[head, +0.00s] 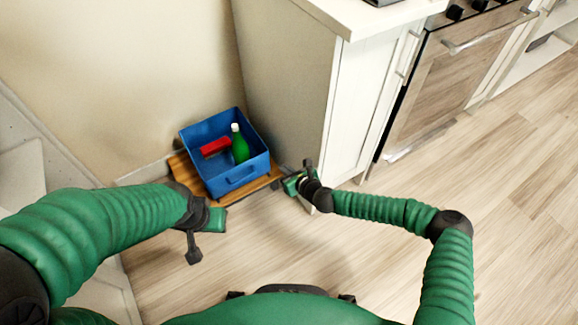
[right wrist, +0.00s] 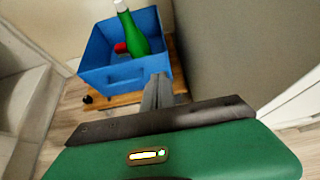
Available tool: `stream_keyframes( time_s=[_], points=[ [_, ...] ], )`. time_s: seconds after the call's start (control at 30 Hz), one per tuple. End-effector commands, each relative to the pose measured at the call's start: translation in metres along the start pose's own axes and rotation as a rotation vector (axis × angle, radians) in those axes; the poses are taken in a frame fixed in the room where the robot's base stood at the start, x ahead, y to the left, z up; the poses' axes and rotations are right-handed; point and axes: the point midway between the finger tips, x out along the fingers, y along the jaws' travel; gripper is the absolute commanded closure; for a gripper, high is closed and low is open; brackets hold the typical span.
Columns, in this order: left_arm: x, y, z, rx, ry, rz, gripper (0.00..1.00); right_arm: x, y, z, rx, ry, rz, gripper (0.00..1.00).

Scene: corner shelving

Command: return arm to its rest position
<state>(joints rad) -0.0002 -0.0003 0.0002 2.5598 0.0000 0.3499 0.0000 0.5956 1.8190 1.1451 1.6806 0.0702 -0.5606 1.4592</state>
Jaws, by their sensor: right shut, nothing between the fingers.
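My right gripper (head: 292,184) is beside the right front corner of a wooden board, close to the white cabinet. In the right wrist view its fingers (right wrist: 157,92) are together and empty, in front of a blue bin (right wrist: 122,76). My left gripper (head: 205,222) is in front of the board at the left, above the floor; its finger gap cannot be made out. The blue bin (head: 238,180) stands on the wooden board (head: 262,184). In it are a green bottle (head: 240,150) with a white cap, upright, and a red object (head: 214,147).
A white cabinet (head: 345,110) stands just right of the bin, with an oven (head: 440,80) beyond it. A beige wall (head: 120,80) is behind. A pale stepped structure (head: 22,180) is at the left. The wood floor (head: 510,210) is clear at the right.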

Motion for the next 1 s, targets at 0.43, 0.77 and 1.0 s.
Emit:
stream_keyframes(
  time_s=[0.43, 0.77, 1.0],
  points=[
    [-0.01, 0.0, -0.002, 0.0, -0.001, 0.0, 0.67, -0.029, 0.017, 0.0, -0.135, 0.011, 0.053, 1.0],
    [-0.009, 0.0, -0.002, 0.0, -0.001, 0.0, 0.67, -0.12, 0.071, -0.051, -1.236, 0.161, 0.477, 1.0],
    [-0.009, 0.0, -0.002, 0.0, -0.001, 0.0, 0.67, -0.227, 0.016, -0.064, -1.877, 0.341, 0.751, 1.0]
  ],
)
